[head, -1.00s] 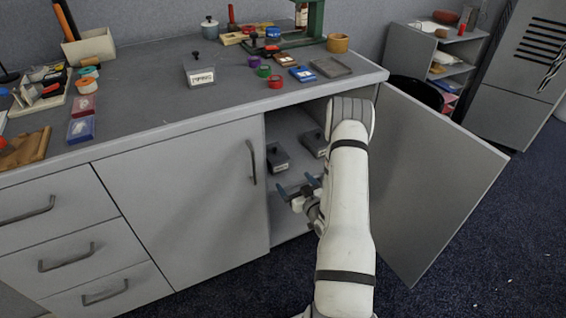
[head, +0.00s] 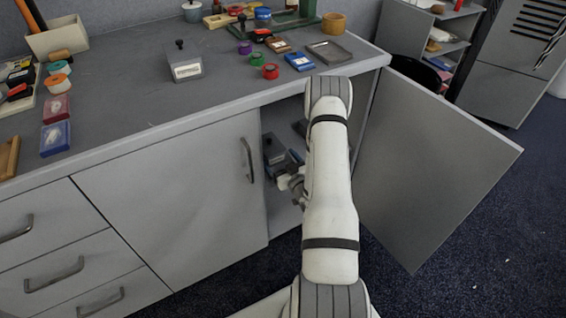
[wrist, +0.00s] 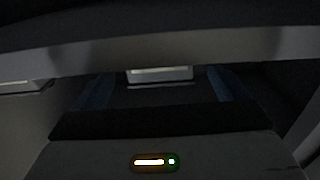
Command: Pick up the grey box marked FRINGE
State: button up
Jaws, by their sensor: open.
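A grey lidded box (head: 273,146) stands on the shelf inside the open cabinet. Its lettering is not readable. My gripper (head: 284,163) is inside the cabinet at this box, partly hidden by my arm. In the dark wrist view, the blue fingers (wrist: 160,92) are apart, with a dark box face and a pale label (wrist: 160,74) between or just beyond them. I cannot tell whether they touch it. Another grey box (head: 186,68) with a dark knob and white label stands on the counter; its label is too small to read surely.
The cabinet door (head: 435,160) stands open to the right of my arm. The counter (head: 120,100) overhangs the cabinet opening. A second dark box (head: 299,128) in the cabinet is mostly hidden by my arm. Several tins and small items stand on the counter.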

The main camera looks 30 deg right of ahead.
aim_at(271, 149)
jog(key=w+b, duration=0.1)
jog(key=w, duration=0.5)
jog(key=shift+w+a, duration=0.15)
jog(key=shift+w, duration=0.1)
